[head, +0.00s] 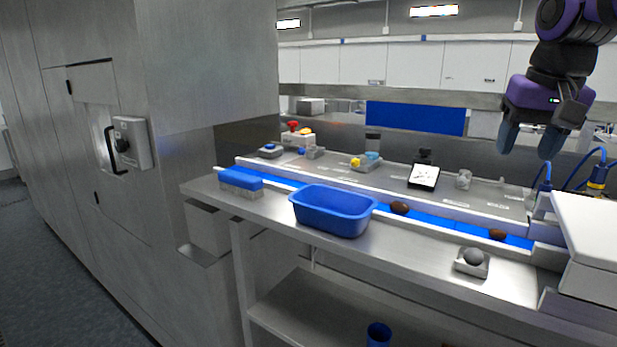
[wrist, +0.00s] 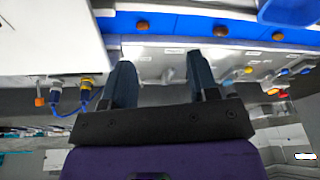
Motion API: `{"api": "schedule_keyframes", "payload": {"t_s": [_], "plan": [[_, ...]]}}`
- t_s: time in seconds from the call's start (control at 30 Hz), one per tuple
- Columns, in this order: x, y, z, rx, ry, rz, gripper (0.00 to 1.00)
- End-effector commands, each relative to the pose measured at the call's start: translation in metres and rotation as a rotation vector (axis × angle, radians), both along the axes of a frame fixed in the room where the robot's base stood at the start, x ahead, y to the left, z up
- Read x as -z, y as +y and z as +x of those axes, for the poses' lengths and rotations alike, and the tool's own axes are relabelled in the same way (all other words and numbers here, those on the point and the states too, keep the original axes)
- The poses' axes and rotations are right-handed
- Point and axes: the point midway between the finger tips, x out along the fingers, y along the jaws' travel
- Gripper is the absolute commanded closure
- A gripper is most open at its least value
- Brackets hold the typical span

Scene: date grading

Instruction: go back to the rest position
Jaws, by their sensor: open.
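My gripper (head: 531,140) is raised at the upper right of the head view, above the far right part of the bench. Its two blue fingers are apart with nothing between them. In the wrist view my gripper (wrist: 163,82) also shows its two fingers spread and empty. Two brown dates lie on the blue conveyor strip in the head view, one date (head: 399,208) beside the tub and another date (head: 497,234) farther right. The wrist view shows several brown dates on the strip, including one date (wrist: 221,31) beyond the fingers.
A blue tub (head: 333,211) and a blue brush (head: 241,180) stand on the steel bench (head: 408,252). A small tray with a grey ball (head: 472,258) lies at the front right. A white machine (head: 590,245) borders the right end. The air around my gripper looks clear.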

Motion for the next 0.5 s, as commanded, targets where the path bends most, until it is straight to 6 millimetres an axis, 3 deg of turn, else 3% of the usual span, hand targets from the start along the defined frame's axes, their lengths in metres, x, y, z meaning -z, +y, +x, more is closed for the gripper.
{"api": "schedule_keyframes", "payload": {"t_s": [0.03,0.3,0.5], "plan": [[0.004,0.003,-0.019,-0.027,-0.022,-0.003,0.46],[0.043,0.017,-0.101,-0.171,-0.13,-0.038,0.46],[0.072,0.023,-0.139,-0.245,-0.187,-0.067,0.46]]}}
